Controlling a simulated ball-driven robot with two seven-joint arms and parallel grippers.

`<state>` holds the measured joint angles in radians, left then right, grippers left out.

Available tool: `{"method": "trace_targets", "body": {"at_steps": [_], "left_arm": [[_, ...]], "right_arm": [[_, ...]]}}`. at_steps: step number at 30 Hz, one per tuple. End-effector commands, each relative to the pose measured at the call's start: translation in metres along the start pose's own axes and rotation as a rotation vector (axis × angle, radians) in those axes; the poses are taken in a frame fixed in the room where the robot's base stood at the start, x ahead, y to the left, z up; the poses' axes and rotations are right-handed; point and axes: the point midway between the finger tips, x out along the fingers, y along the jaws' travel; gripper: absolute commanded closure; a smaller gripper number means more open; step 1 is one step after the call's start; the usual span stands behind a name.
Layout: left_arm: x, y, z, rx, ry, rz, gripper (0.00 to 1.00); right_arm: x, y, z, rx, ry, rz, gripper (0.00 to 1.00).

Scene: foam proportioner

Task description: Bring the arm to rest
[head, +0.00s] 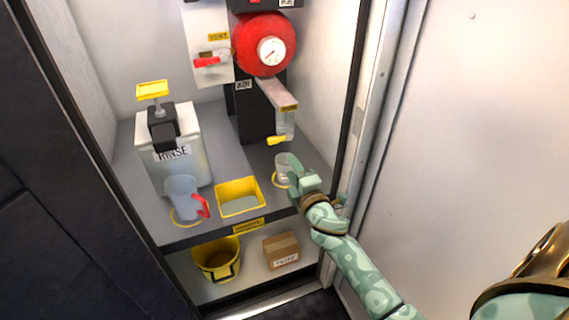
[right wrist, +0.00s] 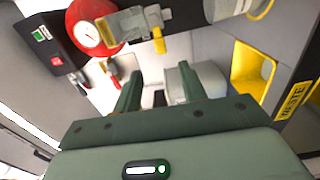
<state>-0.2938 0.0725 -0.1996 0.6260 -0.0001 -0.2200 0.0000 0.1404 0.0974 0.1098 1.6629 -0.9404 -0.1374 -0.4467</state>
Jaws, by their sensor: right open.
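My right gripper (head: 297,170) reaches in from the lower right, over the cabinet counter's right front part. Its fingers stand apart with nothing between them, as the right wrist view (right wrist: 158,88) shows. A small clear cup (head: 280,168) stands in a yellow ring on the counter, just left of the gripper in the head view. The gripper partly hides the cup, and I cannot tell whether they touch. In the wrist view the cup (right wrist: 224,8) shows at the top edge, outside the fingers. My left gripper is not in view.
The red tank (head: 262,45) and yellow-tipped outlet (head: 277,141) are behind the gripper. A yellow tray (head: 239,196), clear jug (head: 184,196) and rinse container (head: 172,150) stand left. A bucket (head: 217,262) and box (head: 281,250) sit below. The cabinet frame (head: 366,120) is close right.

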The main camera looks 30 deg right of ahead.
Motion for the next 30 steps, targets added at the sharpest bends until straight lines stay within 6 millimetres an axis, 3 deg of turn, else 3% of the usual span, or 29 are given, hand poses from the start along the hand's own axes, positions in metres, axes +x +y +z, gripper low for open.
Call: {"method": "trace_targets", "body": {"at_steps": [7,9,11,14,16,20,24,26,30], "left_arm": [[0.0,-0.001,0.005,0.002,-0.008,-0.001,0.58],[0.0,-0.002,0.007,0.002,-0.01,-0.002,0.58],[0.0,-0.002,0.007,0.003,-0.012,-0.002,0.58],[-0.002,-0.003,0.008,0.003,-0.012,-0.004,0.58],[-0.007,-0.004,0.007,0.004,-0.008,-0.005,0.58],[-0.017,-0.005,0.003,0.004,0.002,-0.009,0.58],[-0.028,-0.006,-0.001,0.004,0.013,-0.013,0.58],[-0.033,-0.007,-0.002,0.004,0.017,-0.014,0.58],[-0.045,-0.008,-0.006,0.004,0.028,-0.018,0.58]], "right_arm": [[0.0,0.0,0.0,0.009,0.0,0.0,0.58],[0.0,-0.004,0.001,0.083,-0.004,-0.012,0.58],[-0.002,-0.029,0.001,0.178,-0.012,-0.068,0.58],[-0.015,-0.093,-0.004,0.359,-0.035,-0.219,0.58],[-0.041,-0.147,-0.009,0.485,-0.071,-0.356,0.58],[-0.115,-0.241,-0.014,0.674,-0.18,-0.609,0.58],[-0.219,-0.319,-0.011,0.808,-0.34,-0.853,0.58],[-0.269,-0.343,-0.008,0.847,-0.418,-0.947,0.58],[-0.391,-0.38,0.005,0.888,-0.604,-1.142,0.58]]}}
